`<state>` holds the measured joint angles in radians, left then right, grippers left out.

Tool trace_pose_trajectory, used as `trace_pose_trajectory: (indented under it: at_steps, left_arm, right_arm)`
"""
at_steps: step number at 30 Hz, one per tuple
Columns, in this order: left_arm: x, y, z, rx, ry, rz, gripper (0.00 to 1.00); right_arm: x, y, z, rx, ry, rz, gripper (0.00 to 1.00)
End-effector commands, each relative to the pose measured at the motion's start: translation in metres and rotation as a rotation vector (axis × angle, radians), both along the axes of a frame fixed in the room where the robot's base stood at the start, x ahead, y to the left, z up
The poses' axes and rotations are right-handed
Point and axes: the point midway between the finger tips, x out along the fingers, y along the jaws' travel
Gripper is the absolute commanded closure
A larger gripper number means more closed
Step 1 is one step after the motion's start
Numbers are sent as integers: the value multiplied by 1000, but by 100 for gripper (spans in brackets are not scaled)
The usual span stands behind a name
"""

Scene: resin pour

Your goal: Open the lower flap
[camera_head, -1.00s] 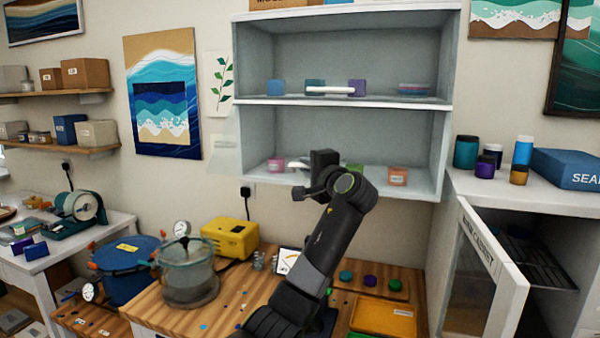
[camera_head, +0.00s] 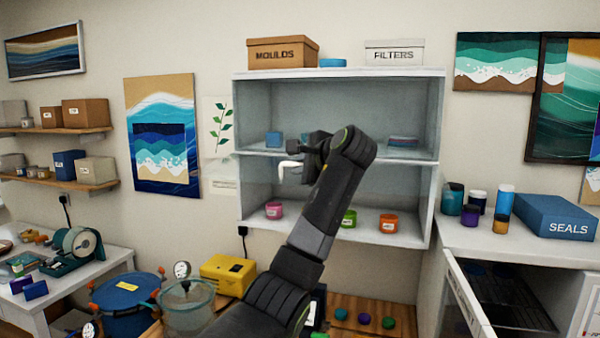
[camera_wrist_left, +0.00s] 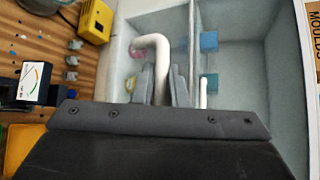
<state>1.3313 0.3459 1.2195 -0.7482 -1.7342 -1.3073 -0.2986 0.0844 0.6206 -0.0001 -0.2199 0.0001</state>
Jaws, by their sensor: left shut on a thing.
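The shelf unit (camera_head: 437,150) hangs on the wall with an upper and a lower compartment. The lower flap's pane is clear and I cannot make out its edges. Its white bent handle (camera_head: 287,166) shows at about the middle shelf's height, out in front of the unit. My left gripper (camera_head: 304,166) is shut on this handle. In the left wrist view, the white handle (camera_wrist_left: 150,41) runs down between the fingers of my left gripper (camera_wrist_left: 163,80). A second white handle (camera_wrist_left: 203,92) shows to the right there. My right gripper is not in view.
Pink (camera_head: 273,210), green (camera_head: 349,218) and orange (camera_head: 388,223) jars stand in the lower compartment. Boxes marked MOULDS (camera_head: 282,53) and FILTERS (camera_head: 394,53) sit on top. A yellow machine (camera_head: 228,272) and pots stand below. A cabinet door (camera_head: 465,300) hangs open at right.

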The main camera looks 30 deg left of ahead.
Motion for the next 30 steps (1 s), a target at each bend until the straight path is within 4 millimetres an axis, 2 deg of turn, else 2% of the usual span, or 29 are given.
trace_pose_trajectory:
  at_steps: [6,17,18,19,30]
  left_arm:
    - [1,0,7,-5,23,-1,100]
    - [1,0,7,-6,24,-2,100]
    - [2,0,7,-6,24,-2,82]
    - [2,0,7,-7,25,-2,78]
    - [-1,-4,6,-7,25,-2,78]
  right_arm:
    - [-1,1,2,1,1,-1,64]
    - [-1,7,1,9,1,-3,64]
    - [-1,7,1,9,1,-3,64]
    - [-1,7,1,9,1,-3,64]
    - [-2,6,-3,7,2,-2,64]
